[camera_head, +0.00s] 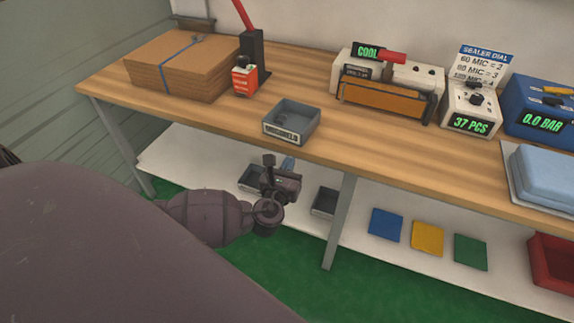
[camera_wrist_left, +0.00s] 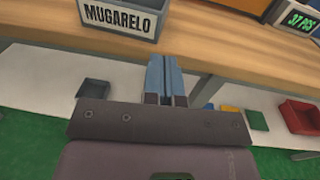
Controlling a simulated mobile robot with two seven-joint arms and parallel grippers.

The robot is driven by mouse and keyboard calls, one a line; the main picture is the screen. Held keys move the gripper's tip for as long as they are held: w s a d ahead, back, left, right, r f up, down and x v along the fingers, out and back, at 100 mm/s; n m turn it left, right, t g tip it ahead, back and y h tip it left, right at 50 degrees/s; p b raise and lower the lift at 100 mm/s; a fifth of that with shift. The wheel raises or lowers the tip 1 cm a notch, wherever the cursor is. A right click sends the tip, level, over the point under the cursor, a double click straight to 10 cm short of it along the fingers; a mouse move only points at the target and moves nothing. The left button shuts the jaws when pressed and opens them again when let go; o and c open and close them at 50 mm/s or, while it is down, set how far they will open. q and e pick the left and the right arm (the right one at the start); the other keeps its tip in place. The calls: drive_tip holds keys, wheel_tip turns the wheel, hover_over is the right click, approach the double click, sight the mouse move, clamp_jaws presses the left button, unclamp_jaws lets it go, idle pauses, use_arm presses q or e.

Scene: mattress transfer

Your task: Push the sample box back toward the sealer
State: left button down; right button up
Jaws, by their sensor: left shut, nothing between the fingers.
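The sample box (camera_head: 290,136) is a small grey open-topped box with a name label on its front. It stands upright on the wooden bench, near the front edge, with something small and dark inside. It also shows in the wrist view (camera_wrist_left: 118,19) at the top left, cut off by the frame. The sealer (camera_head: 385,97), white with an orange-brown front and a COOL display, stands behind it to the right. My left gripper (camera_head: 288,164) is in front of the bench edge, apart from the box. Its blue fingers (camera_wrist_left: 167,78) are together and empty. My right gripper is not in view.
A cardboard stack (camera_head: 170,75) and an orange-labelled bottle (camera_head: 245,80) stand left on the bench (camera_head: 330,150). A counter box (camera_head: 470,110) and blue unit (camera_head: 540,105) stand right. Bare wood lies between box and sealer. The lower shelf holds small trays and coloured squares.

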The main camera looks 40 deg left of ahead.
sight(302, 136)
use_arm(q)
drive_tip(key=b+x, duration=0.1)
drive_tip(key=x, duration=0.8)
drive_tip(key=shift+w+a, duration=0.1)
drive_tip(key=shift+w, duration=0.25)
drive_tip(key=shift+x, duration=1.7)
drive_tip(key=shift+s+f, duration=0.1)
drive_tip(key=shift+s, duration=0.05)
